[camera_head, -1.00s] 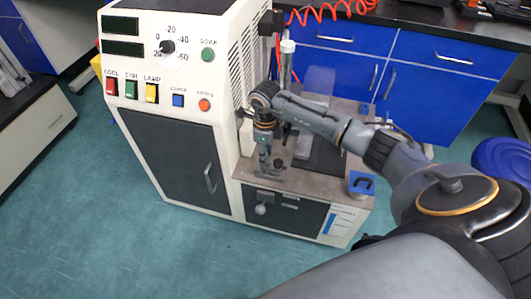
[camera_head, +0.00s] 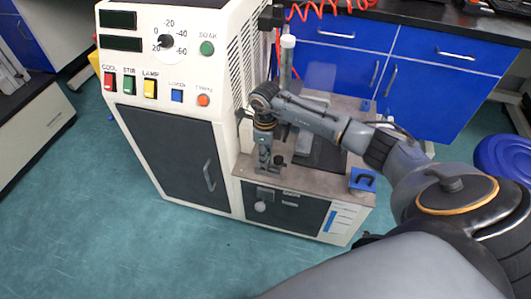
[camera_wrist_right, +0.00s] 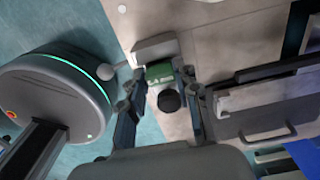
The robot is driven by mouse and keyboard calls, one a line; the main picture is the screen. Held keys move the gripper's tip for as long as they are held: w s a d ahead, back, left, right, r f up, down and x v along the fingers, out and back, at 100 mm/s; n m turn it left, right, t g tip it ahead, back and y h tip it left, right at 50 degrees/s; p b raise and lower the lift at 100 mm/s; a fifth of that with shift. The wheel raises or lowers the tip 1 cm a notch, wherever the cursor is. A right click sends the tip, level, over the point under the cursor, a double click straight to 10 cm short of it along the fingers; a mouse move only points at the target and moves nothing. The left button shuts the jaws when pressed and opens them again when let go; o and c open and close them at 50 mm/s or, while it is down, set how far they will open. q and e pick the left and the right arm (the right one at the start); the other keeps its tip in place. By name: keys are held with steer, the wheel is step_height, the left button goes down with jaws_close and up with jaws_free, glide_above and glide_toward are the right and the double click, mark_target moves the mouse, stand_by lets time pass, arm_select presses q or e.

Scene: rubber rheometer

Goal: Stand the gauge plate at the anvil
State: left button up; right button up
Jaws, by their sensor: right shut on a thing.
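My right gripper (camera_head: 264,172) is over the front left of the machine's metal deck, close to the white cabinet. In the right wrist view, its fingers (camera_wrist_right: 162,76) are shut on a small green block with markings (camera_wrist_right: 159,71), which I take for the gauge plate. A round black knob (camera_wrist_right: 168,100) sits at the block and also shows in the head view (camera_head: 280,161). A pale metal block (camera_wrist_right: 155,47), perhaps the anvil, lies just beyond the green block. I cannot tell whether they touch. My left gripper is not in view.
The white control cabinet (camera_head: 170,85) rises left of the deck (camera_head: 310,181). A blue handled block (camera_head: 362,181) sits at the deck's right front corner. A white-capped post (camera_head: 288,55) and a clear panel (camera_head: 317,78) stand behind my arm. A dark slab (camera_head: 326,153) lies right of the gripper.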

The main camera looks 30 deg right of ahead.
steer(key=o, duration=1)
step_height(320, 180, up, 12)
stand_by(0.5)
